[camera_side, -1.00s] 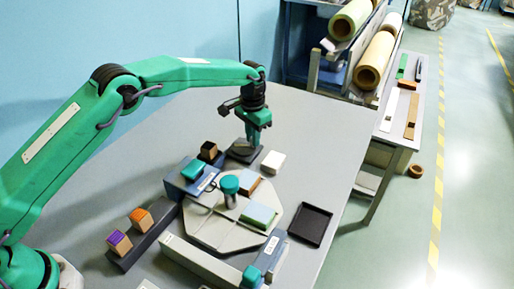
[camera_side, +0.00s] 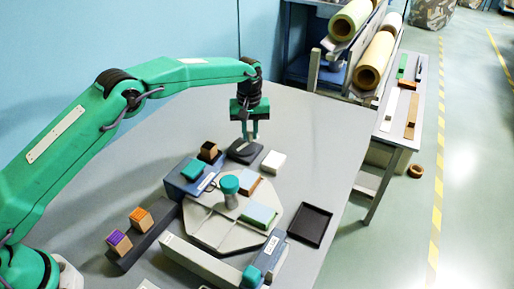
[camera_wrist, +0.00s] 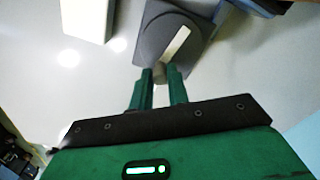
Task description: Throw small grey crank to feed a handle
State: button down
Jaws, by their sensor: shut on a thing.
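The small grey crank (camera_wrist: 178,43) is a pale bar on a dark round disc and dark base (camera_wrist: 150,14) in the wrist view. Its dark base also shows in the side view (camera_side: 244,155), at the back of the table. My gripper (camera_wrist: 160,73) points at the bar's near end, with its two green fingers close together on a small grey knob there. In the side view my gripper (camera_side: 248,136) is upright directly over the base. The fingers hide much of the knob, and the bar is hard to make out from the side.
In front is a pale round plate (camera_side: 205,226) with a teal-topped post (camera_side: 229,186). A blue block (camera_side: 188,180), white block (camera_side: 273,161) and black tray (camera_side: 310,224) stand around it. A dark rack (camera_side: 143,232) holds two cubes. The table's back right is clear.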

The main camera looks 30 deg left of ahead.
jog(key=shift+w+a+r+n, duration=0.1)
jog(key=shift+a+n, duration=0.1)
jog(key=shift+n, duration=0.45)
jog(key=shift+a+n, duration=0.15)
jog(key=shift+n, duration=0.5)
jog(key=c, duration=1.4)
grip_release()
jog(key=shift+o, duration=0.2)
jog(key=shift+r, duration=3.9)
